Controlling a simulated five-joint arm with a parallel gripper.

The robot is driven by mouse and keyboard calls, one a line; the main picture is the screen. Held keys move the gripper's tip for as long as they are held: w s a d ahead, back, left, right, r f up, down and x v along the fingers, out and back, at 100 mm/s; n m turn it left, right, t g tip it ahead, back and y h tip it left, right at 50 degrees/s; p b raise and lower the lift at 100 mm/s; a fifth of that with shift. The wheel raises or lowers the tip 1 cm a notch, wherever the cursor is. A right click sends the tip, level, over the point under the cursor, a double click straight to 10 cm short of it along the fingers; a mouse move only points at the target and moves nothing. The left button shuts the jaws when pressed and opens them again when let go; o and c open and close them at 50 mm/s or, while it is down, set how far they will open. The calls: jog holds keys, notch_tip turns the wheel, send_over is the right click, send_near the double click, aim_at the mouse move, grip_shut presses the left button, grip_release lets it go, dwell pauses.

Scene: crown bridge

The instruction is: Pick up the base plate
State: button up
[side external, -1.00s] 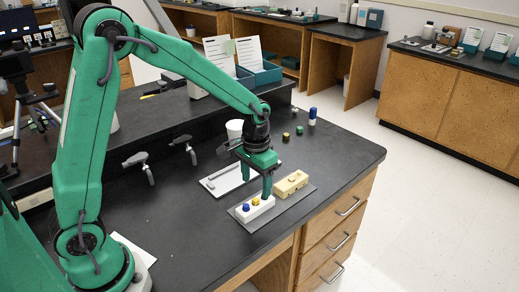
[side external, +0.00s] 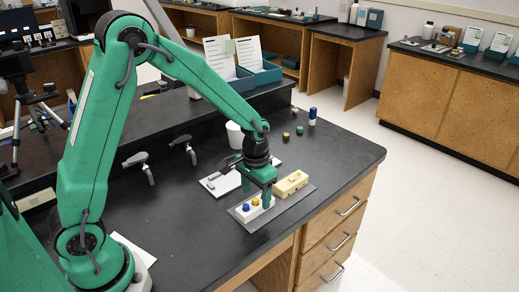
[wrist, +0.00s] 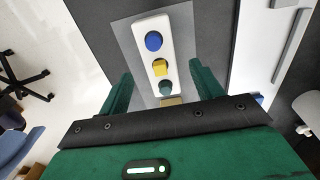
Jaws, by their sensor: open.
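A white oblong block (side external: 251,212) lies on a flat grey sheet (side external: 292,206). In the wrist view, the white block (wrist: 157,22) carries a blue round peg, a yellow square peg and a green peg in a row. A tan block (side external: 291,183) sits beside it on the sheet. I cannot tell which of these pieces is the base plate. My gripper (side external: 255,193) points down at the white block's far end, partly hiding it. In the wrist view, my gripper (wrist: 162,72) is open, its fingers either side of the block; contact cannot be told.
A white tray (side external: 219,186) with a grey bar lies to the left, near a white cup (side external: 234,134). Small dark and green pieces and a blue-and-white bottle (side external: 312,116) stand behind. Grey taps (side external: 141,164) rise from the bench. The bench's right side is clear.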

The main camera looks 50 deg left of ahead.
aim_at(255, 199)
jog(key=shift+f, duration=1.8)
jog(key=c, duration=1.2)
